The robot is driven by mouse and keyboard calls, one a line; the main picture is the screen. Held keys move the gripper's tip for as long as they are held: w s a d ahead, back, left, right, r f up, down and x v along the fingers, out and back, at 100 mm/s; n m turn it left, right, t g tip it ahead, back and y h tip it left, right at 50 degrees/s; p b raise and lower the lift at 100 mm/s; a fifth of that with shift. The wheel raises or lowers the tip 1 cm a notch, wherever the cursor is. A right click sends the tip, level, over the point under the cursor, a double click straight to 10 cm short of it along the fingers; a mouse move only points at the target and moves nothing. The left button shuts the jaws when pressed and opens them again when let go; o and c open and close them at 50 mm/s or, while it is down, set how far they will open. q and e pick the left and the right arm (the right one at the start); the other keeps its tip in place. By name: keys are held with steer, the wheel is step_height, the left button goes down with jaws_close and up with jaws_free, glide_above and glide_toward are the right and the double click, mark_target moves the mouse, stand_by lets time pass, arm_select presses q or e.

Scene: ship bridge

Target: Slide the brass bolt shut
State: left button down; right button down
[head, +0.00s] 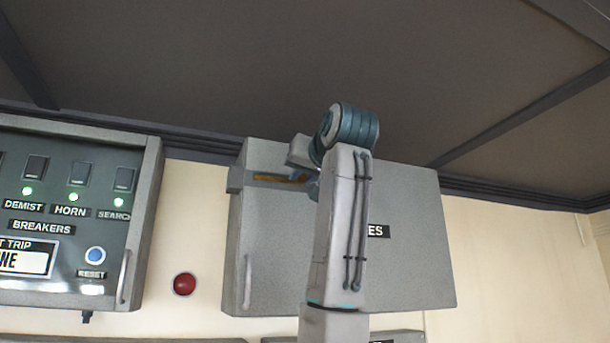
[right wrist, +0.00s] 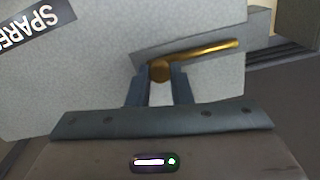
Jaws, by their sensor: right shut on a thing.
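My right gripper (right wrist: 160,85) is shut on the knob, one finger on each side. My left gripper is not in view.
A breaker panel (head: 140,215) with switches and green lights is on the wall at the left. A red button (head: 184,284) sits between it and the cabinet. The cabinet has a handle (head: 248,285) at its lower left. The dark ceiling (head: 250,70) is close above.

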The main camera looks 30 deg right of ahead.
steer(key=shift+w+a+f, duration=0.1)
steer(key=shift+w+a, duration=0.05)
steer(key=shift+a, duration=0.35)
steer(key=a, duration=0.2)
steer(key=w+a, duration=0.1)
steer(key=shift+a, duration=0.35)
steer(key=shift+d, duration=0.2)
steer(key=c, duration=1.7)
jaws_free()
steer(key=shift+c, duration=0.2)
steer(key=o, duration=0.4)
steer(key=shift+a, duration=0.1)
steer(key=shift+c, duration=0.2)
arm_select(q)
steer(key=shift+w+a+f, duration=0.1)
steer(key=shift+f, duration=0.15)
arm_select(e)
steer(key=shift+o, duration=0.4)
steer(key=shift+w+a, duration=0.15)
steer(key=shift+a, duration=0.05)
arm_select(q)
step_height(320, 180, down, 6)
steer(key=b, duration=0.6)
steer(key=shift+b, duration=0.3)
arm_select(e)
steer(key=v, duration=1)
steer(key=shift+s, duration=0.4)
